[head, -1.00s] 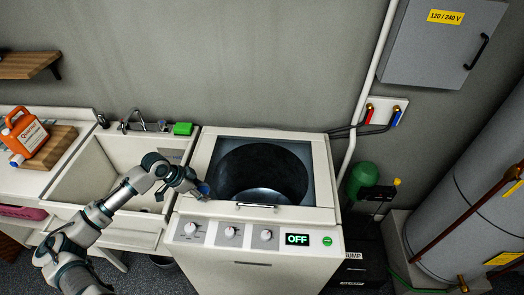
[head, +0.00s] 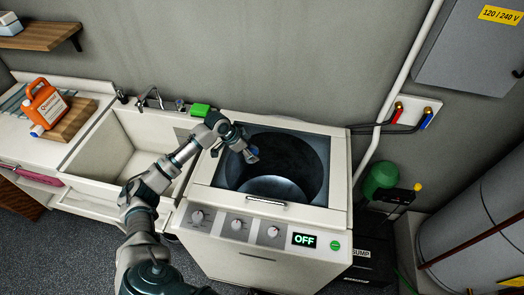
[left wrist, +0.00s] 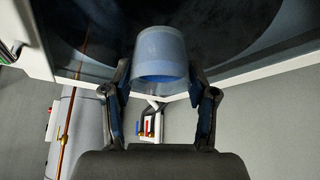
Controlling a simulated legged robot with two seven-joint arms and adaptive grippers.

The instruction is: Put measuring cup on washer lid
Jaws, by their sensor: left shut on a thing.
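The washer lid (head: 318,185) is a dark glass panel in a white frame on top of the washer, and the round drum shows through it. My left gripper (head: 248,157) is over the left part of the lid. It is shut on the measuring cup (head: 254,151), a small blue see-through cup, mostly hidden by the gripper in the head view. In the left wrist view the cup (left wrist: 160,52) sits between the two fingers of my left gripper (left wrist: 160,78), with the dark lid behind it. I cannot tell how high the cup is above the glass. My right gripper is not in view.
A sink (head: 115,150) with a faucet and a green sponge (head: 200,110) stands left of the washer. An orange jug (head: 45,103) is on the counter at far left. The washer's knobs and display (head: 304,240) are in front. Most of the lid is clear.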

